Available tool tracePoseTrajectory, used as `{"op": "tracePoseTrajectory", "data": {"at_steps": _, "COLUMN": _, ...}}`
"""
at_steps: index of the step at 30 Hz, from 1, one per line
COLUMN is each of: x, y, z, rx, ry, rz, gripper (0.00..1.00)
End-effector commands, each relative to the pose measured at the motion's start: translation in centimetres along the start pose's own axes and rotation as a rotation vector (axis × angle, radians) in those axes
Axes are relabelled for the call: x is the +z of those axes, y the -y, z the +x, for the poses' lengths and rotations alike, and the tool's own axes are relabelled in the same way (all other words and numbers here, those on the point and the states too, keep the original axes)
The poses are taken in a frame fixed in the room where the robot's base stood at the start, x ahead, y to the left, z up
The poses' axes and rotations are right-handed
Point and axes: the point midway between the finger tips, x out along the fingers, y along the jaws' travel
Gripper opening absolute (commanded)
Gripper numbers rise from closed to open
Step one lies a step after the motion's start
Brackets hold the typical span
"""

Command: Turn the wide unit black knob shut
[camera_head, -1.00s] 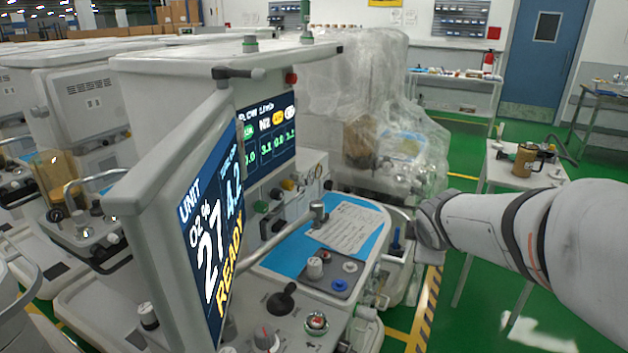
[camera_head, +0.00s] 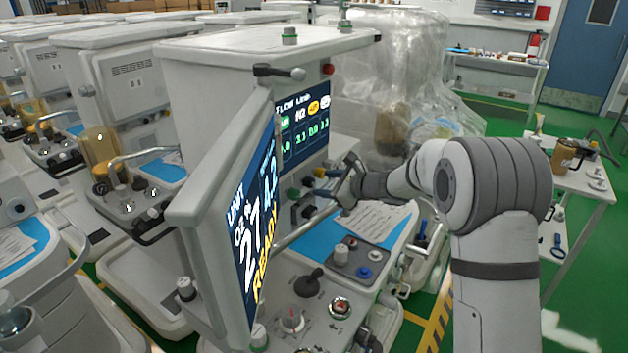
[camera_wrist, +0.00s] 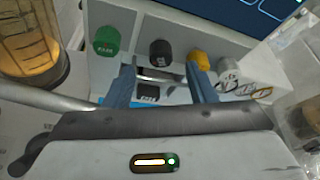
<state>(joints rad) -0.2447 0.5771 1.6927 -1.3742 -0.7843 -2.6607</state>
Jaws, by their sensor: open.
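The black knob (camera_wrist: 160,53) is on the front panel, between a green knob (camera_wrist: 106,41) and a yellow knob (camera_wrist: 197,60). In the wrist view it shows just ahead of my fingertips, lined up with the gap between them. My gripper (camera_wrist: 160,72) is open and empty, with one blue-grey finger to each side of the gap. In the head view my gripper (camera_head: 323,183) is at the panel below the flow screen, pointing left. The black knob is small there (camera_head: 307,182). Its turn position is not clear.
The tilted display (camera_head: 245,225) reading READY stands left of my gripper. White-grey knobs (camera_wrist: 230,75) are right of the yellow one. A rail (camera_wrist: 45,97) and an amber canister (camera_wrist: 27,40) lie at left. Below is a worktop with a paper sheet (camera_head: 368,218).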

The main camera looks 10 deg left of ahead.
Motion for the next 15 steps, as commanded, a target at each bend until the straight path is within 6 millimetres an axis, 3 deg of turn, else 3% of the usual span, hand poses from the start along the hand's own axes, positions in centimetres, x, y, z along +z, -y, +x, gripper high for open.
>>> {"op": "tracePoseTrajectory", "data": {"at_steps": 7, "x": 0.1, "y": 0.1, "z": 4.0, "rx": 0.0, "ry": -0.002, "rz": 0.003, "gripper": 0.51}}
{"op": "tracePoseTrajectory", "data": {"at_steps": 15, "x": 0.0, "y": 0.1, "z": 5.7, "rx": -0.004, "ry": -0.002, "rz": 0.005, "gripper": 0.51}}
